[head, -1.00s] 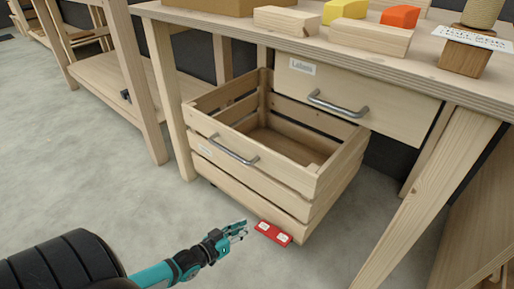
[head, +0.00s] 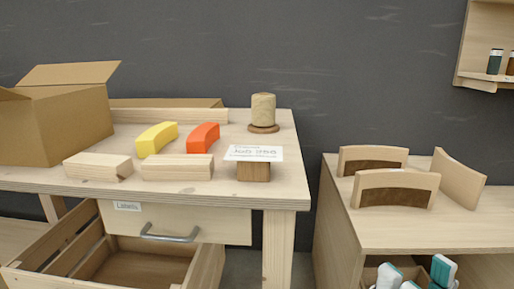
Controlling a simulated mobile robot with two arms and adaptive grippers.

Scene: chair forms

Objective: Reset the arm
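Neither of my grippers nor my arms shows in the head view now, so I cannot see how they stand. The workbench (head: 210,190) fills the left half. Its labelled drawer (head: 215,225) is shut, with a metal handle. Below it, the slatted wooden crate drawer (head: 205,268) stands pulled out and looks empty in the part that shows.
On the bench are an open cardboard box (head: 70,125), wooden blocks (head: 98,167), a yellow piece (head: 156,138), an orange piece (head: 203,138), a twine spool (head: 263,110) and a card stand (head: 254,172).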

